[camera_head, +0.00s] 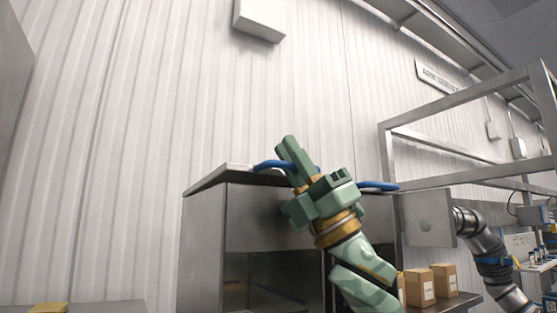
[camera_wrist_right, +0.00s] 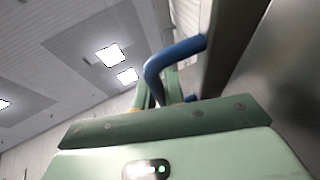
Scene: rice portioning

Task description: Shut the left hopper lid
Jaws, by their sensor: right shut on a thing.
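The left hopper lid (camera_head: 212,178) is a thin grey steel plate on top of the steel hopper box (camera_head: 203,235), with its edge jutting past the box at the left. Its blue handle (camera_head: 268,164) is a bent bar, which also shows in the right wrist view (camera_wrist_right: 174,60). My green right gripper (camera_head: 290,150) reaches up from below and is shut on this handle; its fingers show in the wrist view (camera_wrist_right: 160,92). The gripper hides part of the handle and lid. I cannot tell whether the lid lies fully flat. My left gripper is out of view.
A second blue handle (camera_head: 378,186) stands at the box's right, beside my right gripper. A steel frame (camera_head: 460,80) rises at the right. Cardboard boxes (camera_head: 445,281) stand on a shelf at the lower right. The space above the hopper, before the ribbed wall, is clear.

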